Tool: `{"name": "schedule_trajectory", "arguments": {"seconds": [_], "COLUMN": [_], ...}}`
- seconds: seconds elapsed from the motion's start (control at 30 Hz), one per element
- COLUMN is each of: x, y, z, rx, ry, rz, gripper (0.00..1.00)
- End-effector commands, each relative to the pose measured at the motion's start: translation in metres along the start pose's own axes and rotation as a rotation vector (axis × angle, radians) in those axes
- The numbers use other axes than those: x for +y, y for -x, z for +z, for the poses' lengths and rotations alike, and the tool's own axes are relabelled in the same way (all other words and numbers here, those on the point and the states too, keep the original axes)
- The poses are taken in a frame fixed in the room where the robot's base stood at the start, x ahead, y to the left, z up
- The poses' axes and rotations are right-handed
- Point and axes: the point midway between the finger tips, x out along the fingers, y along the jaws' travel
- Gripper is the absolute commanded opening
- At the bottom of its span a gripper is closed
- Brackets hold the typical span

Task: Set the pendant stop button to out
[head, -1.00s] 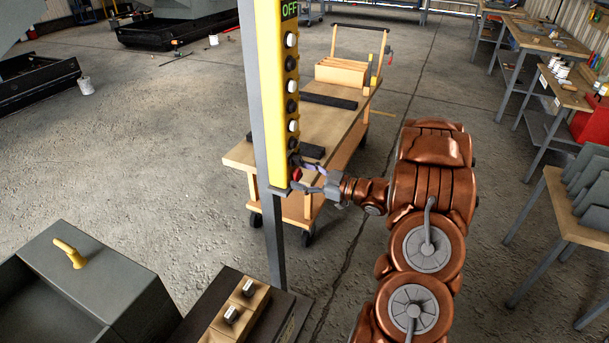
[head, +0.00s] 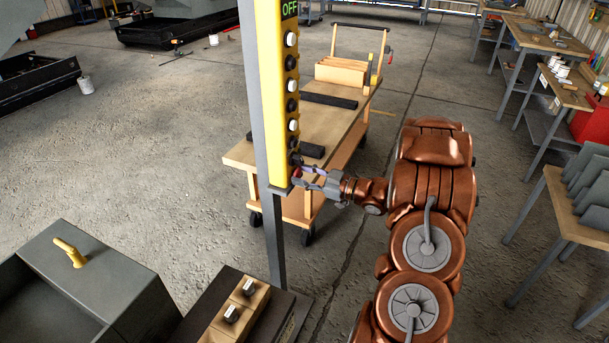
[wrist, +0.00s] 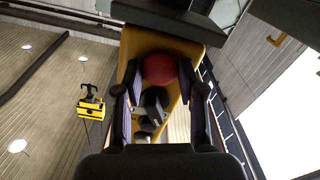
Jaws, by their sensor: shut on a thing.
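The yellow pendant (head: 269,100) hangs upright on a grey post, with a column of white and black buttons and a green OFF display at its top. The red stop button (head: 297,173) is at its lower end, partly hidden by my fingers. In the wrist view the red stop button (wrist: 159,68) shows round between the finger pads, with black buttons beyond it. My gripper (head: 306,175) reaches in from the right, its fingers closed on the two sides of the stop button. Whether the button is pressed in or out cannot be told.
A wooden cart (head: 330,125) with dark bars stands behind the pendant. A grey box (head: 95,270) with a yellow handle and a wooden block with two knobs (head: 240,305) are at the lower left. Workbenches line the right side. Open floor lies between.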

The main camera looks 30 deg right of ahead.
Motion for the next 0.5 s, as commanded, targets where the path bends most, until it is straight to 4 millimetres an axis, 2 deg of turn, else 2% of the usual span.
{"name": "schedule_trajectory", "arguments": {"seconds": [0.27,0.5], "x": [0.001,0.002], "y": [0.012,0.014], "z": [0.002,0.0], "rx": [-0.002,-0.001], "ry": [0.004,0.001], "rz": [0.003,0.005], "gripper": [0.0,0.0]}}
